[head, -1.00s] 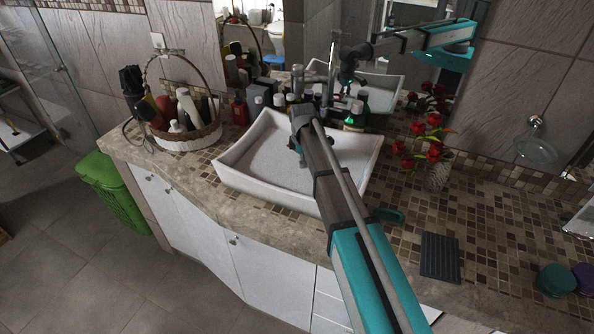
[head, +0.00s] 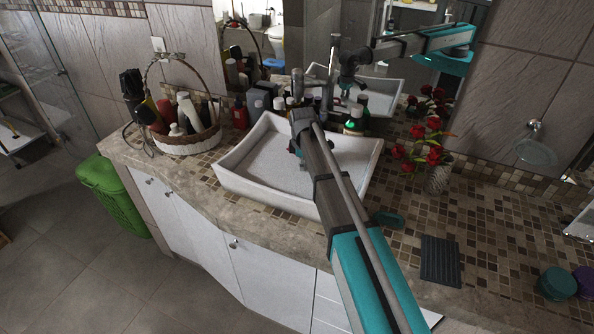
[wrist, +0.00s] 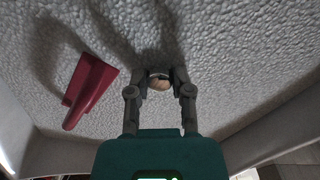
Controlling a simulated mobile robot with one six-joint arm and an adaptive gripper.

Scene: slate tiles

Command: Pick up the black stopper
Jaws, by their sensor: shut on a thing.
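My gripper (wrist: 159,82) is in the wrist view, with its two fingers closed around a small round thing (wrist: 159,84). That thing shows a tan face and a dark and pale edge at the top; little black shows on it, so I cannot tell for sure that it is the black stopper. The pale, rough basin floor (wrist: 230,60) lies beyond the fingertips.
A red wedge-shaped thing (wrist: 91,90) lies left of my gripper in the basin. Bottles (head: 354,122) stand behind the sink, a wicker basket (head: 187,143) at left, red flowers (head: 432,155) at right. A dark ridged mat (head: 440,261) lies on the counter.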

